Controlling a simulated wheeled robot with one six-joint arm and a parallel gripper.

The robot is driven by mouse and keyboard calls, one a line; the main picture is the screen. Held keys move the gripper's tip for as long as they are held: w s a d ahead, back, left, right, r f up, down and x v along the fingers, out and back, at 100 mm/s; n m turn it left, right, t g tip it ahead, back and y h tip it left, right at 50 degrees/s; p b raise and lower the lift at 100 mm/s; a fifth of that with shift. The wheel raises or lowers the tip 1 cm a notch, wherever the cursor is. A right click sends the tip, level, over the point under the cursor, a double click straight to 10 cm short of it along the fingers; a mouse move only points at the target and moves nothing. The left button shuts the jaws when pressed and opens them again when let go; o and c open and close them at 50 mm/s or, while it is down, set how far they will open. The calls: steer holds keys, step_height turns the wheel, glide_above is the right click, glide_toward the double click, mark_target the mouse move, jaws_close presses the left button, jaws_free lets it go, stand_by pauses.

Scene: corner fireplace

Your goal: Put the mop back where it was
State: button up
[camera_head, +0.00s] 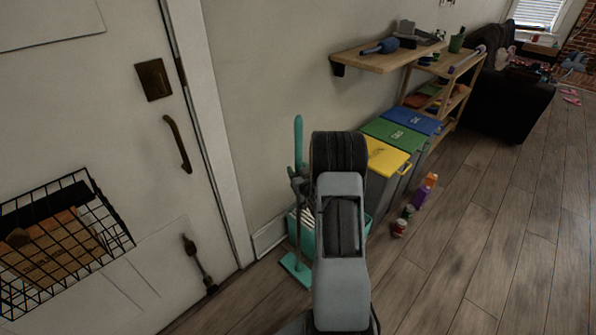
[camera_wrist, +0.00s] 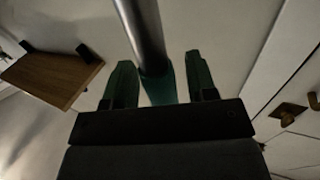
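The teal mop stands upright beside the wall, with its teal handle top (camera_head: 298,138) above my gripper and its flat teal head (camera_head: 296,268) low near the floor. I cannot tell whether the head touches the floor. My gripper (camera_head: 298,182) is at the upper handle, partly hidden by my arm. In the wrist view the silver pole (camera_wrist: 142,30) and teal grip lie between the two dark green fingers of my gripper (camera_wrist: 160,82). The fingers are apart, with a gap visible beside the grip.
A teal bucket (camera_head: 308,240) stands behind my arm, partly hidden. Bins with yellow (camera_head: 385,157), green (camera_head: 398,136) and blue (camera_head: 415,120) lids line the wall under a wooden shelf (camera_head: 385,60). Cans (camera_head: 399,228) stand on the floor.

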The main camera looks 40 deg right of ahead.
steer(key=shift+r+p, duration=0.3)
steer(key=shift+p, duration=0.05)
steer(key=v, duration=1.1)
steer(key=w+a+r+n+g, duration=0.1)
steer(key=a+r+g, duration=0.4)
steer(key=a+g, duration=0.3)
steer(key=s+a+r+g+y, duration=0.2)
steer(key=s+a+r+g, duration=0.1)
steer(key=s+a, duration=0.4)
steer(key=s+a+r+n+g+y, duration=0.1)
steer(key=s+a+r+g, duration=0.2)
steer(key=s+a, duration=0.5)
steer(key=shift+a+g+y, duration=0.3)
steer(key=shift+a+y, duration=0.1)
steer(key=shift+a, duration=0.2)
steer(key=shift+r, duration=0.2)
